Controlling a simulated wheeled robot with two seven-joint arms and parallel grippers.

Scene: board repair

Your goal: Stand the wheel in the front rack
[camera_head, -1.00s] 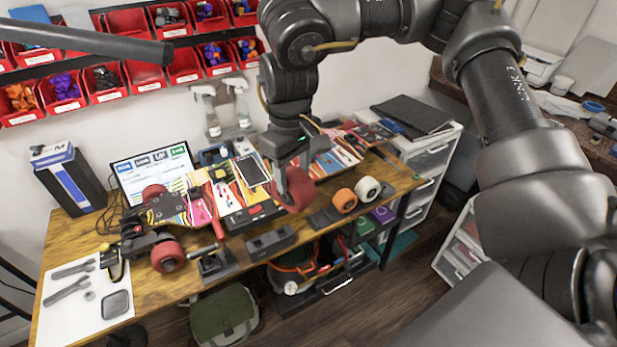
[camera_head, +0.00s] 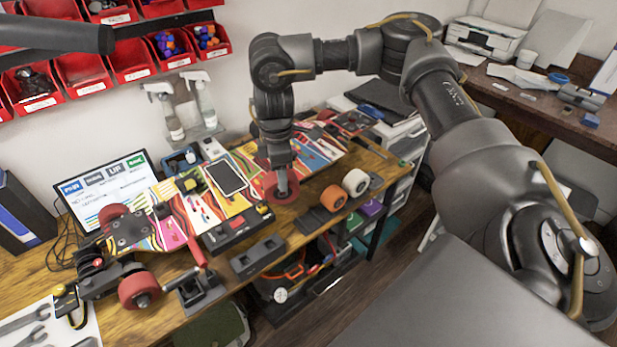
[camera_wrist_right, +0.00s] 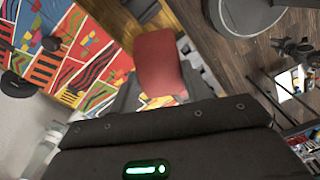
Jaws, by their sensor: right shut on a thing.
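My right gripper (camera_head: 281,178) is shut on a red wheel (camera_head: 287,197) over the right part of the bench, in front of the colourful skateboard deck. The wheel also shows large in the right wrist view (camera_wrist_right: 158,62), where the fingers are mostly hidden. A dark rack (camera_head: 318,215) to the right and nearer holds an orange wheel (camera_head: 334,198) and a white wheel (camera_head: 355,182), with a bare stretch at its left. Another low dark block with recesses (camera_head: 258,257) sits empty at the bench's front edge. I cannot tell whether the held wheel touches anything. My left gripper is out of view.
A skateboard (camera_head: 150,225) with red wheels lies across the left of the bench. A dark stand (camera_head: 196,288) is at the front edge. Red bins (camera_head: 135,62) hang above.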

